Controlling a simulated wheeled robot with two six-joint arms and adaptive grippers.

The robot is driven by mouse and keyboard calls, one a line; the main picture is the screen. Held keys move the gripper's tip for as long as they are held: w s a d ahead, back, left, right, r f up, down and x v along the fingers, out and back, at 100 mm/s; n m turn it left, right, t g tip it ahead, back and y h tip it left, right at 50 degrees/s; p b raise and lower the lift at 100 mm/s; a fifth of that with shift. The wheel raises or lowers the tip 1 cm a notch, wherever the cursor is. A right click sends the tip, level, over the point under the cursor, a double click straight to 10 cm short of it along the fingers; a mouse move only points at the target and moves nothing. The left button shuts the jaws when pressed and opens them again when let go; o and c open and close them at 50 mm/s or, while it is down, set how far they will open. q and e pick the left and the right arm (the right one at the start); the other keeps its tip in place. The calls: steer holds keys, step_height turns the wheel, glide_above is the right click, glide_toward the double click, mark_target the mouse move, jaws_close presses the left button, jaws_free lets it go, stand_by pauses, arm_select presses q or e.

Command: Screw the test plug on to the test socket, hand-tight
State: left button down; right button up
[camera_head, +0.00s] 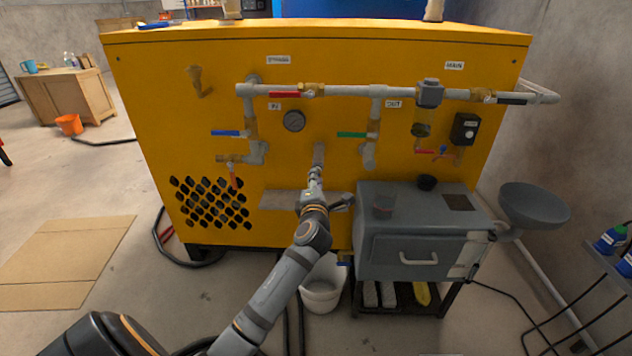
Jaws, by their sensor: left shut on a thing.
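My left gripper (316,173) reaches up to the front of the yellow machine and is shut on a small light grey piece, which I take for the test plug. The fingers and wrist cover most of it. A short grey-brown stub (319,153) on the yellow panel, apparently the test socket, shows just above the fingertips. From this view I cannot tell whether plug and socket touch or how they are lined up. My right gripper is not in view.
Grey pipes with valves cross the yellow panel (215,75); a red-handled valve (285,94), blue handle (226,133) and green handle (352,134) sit around the gauge (293,121). A grey drawer box (405,270) stands right of my arm, a white bucket (321,296) below.

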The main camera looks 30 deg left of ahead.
arm_select(q)
steer(key=shift+w+a+b, duration=0.15)
steer(key=shift+w+b, duration=0.15)
steer(key=shift+b, duration=0.25)
